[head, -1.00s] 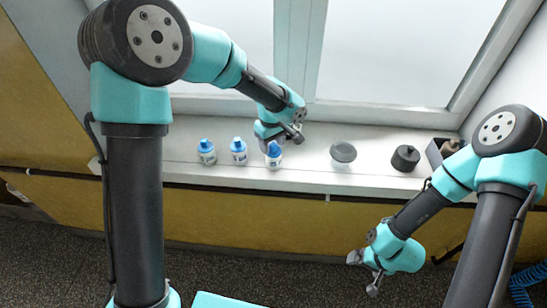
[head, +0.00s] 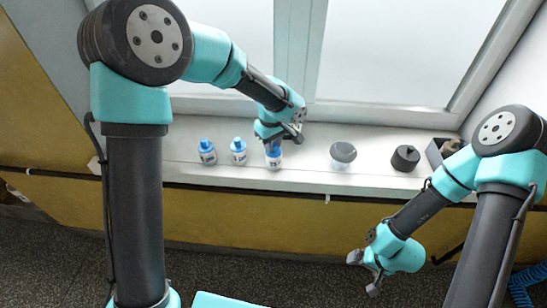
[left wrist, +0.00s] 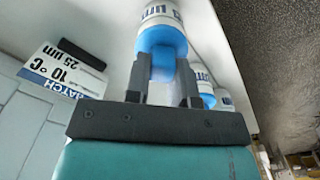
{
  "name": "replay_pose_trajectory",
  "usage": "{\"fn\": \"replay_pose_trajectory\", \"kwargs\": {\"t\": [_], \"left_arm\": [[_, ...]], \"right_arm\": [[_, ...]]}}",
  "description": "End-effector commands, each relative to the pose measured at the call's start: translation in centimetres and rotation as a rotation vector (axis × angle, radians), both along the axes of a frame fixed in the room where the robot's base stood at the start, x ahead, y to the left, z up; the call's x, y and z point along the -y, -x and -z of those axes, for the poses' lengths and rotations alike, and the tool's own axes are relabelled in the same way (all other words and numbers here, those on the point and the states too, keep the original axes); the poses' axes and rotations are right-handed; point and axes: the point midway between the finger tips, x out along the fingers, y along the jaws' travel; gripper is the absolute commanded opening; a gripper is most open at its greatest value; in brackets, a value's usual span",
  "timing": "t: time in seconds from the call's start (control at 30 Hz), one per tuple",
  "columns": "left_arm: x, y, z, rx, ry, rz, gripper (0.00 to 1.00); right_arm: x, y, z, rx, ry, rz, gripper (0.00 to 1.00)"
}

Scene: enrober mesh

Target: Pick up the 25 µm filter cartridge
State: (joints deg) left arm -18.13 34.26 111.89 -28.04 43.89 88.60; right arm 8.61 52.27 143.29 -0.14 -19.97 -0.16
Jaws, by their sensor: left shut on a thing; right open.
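Three white filter cartridges with blue caps stand in a row on the sill in the head view: the left one (head: 207,152), the middle one (head: 239,151) and the right one (head: 273,157). My left gripper (head: 277,142) is at the top of the right one. In the left wrist view my left gripper (left wrist: 162,82) is shut on the blue neck of this cartridge (left wrist: 162,38). Its label is cut off, and I cannot read its full number. A card (left wrist: 62,72) reading "BATCH", "10 °C" and "25 µm" stands nearby. My right gripper (head: 365,272) is open and empty, low in front of the sill.
A grey round-topped container (head: 343,153), a dark cylinder (head: 405,158) and a dark box (head: 440,152) stand further right on the sill (head: 310,178). The window is close behind. The other cartridges stand close to my left gripper.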

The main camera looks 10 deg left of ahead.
Motion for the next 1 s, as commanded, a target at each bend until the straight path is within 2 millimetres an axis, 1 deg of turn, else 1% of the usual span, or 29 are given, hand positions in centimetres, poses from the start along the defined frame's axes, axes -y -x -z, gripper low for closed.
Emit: {"fn": "replay_pose_trajectory", "kwargs": {"t": [0.27,0.43,0.57,0.77,0.8,0.87,1.0], "left_arm": [[0.0,0.0,0.0,0.000,0.000,0.000,0.00],[0.0,0.0,-0.4,0.001,0.000,0.000,0.00],[0.0,0.0,-1.4,0.004,0.000,0.001,0.00],[0.0,0.0,-3.5,0.003,0.001,-0.001,0.00],[0.1,0.2,-3.8,0.001,0.001,0.000,0.00],[0.3,1.1,-3.7,-0.001,-0.001,0.002,0.00],[0.7,3.0,-3.9,0.001,0.001,0.002,0.00]], "right_arm": [[0.0,0.0,0.0,0.000,0.000,0.000,0.97],[0.0,0.0,0.0,0.000,0.000,0.000,0.97],[0.0,0.0,0.0,0.000,0.000,0.000,0.97],[0.0,0.0,0.0,0.000,0.000,0.000,0.97],[0.0,0.0,0.0,0.000,0.000,0.000,0.97],[0.0,0.0,0.0,0.000,0.000,0.000,0.97],[0.0,0.0,0.0,0.000,0.000,0.000,0.97]]}}
